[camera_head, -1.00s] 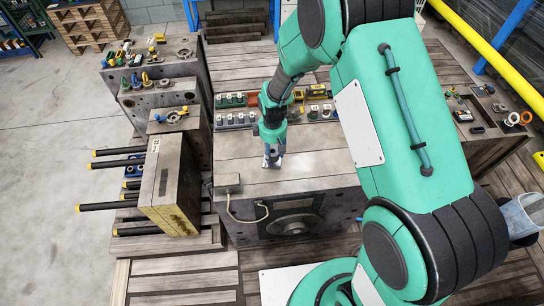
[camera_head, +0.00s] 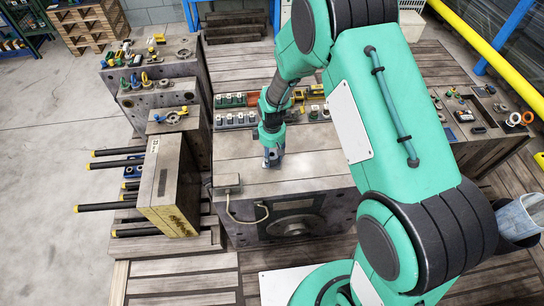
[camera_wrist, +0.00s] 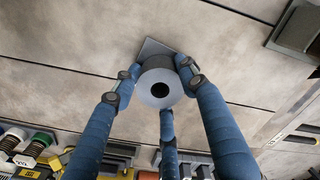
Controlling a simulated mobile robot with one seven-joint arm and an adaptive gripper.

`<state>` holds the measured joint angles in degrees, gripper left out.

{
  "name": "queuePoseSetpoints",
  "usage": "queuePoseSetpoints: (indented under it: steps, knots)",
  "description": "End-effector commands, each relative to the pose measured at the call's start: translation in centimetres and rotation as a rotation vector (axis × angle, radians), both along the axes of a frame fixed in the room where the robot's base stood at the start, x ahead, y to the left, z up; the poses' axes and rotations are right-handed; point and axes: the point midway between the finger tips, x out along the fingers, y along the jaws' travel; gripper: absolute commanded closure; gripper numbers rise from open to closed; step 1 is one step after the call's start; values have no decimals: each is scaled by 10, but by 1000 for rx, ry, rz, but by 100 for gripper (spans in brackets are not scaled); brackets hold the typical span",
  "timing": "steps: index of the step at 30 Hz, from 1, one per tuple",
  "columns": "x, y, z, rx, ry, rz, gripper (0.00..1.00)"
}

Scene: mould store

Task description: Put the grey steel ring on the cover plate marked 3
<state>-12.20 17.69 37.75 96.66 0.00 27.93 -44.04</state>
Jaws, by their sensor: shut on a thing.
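The grey steel ring (camera_wrist: 161,90), a thick ring with a dark central hole, is in the wrist view between the blue fingers of my gripper (camera_wrist: 160,88). My gripper is shut on it. A small grey square plate (camera_wrist: 153,44) shows just behind the ring, mostly hidden by it; no number can be read on it. I cannot tell whether ring and plate touch. In the head view my gripper (camera_head: 272,158) points down close above the top of the large steel block (camera_head: 310,178), and its fingers hide the ring.
A row of small parts with black, green and yellow tops (camera_head: 235,120) stands behind my gripper. A grey box with a cable (camera_head: 226,183) sits at the block's front left. An upright plate with black rods (camera_head: 165,190) stands further left. The block top right of my gripper is clear.

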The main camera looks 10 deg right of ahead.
Motion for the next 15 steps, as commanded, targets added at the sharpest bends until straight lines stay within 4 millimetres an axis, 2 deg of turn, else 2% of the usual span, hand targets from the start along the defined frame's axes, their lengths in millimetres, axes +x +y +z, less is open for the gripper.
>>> queuePoseSetpoints:
  steps: [10,11,13,15]
  knots:
    - [1,0,-2,0,-1,0,100]
    - [0,0,-2,0,0,0,52]
    - [0,0,-2,0,0,0,39]
    - [0,0,-2,0,0,0,39]
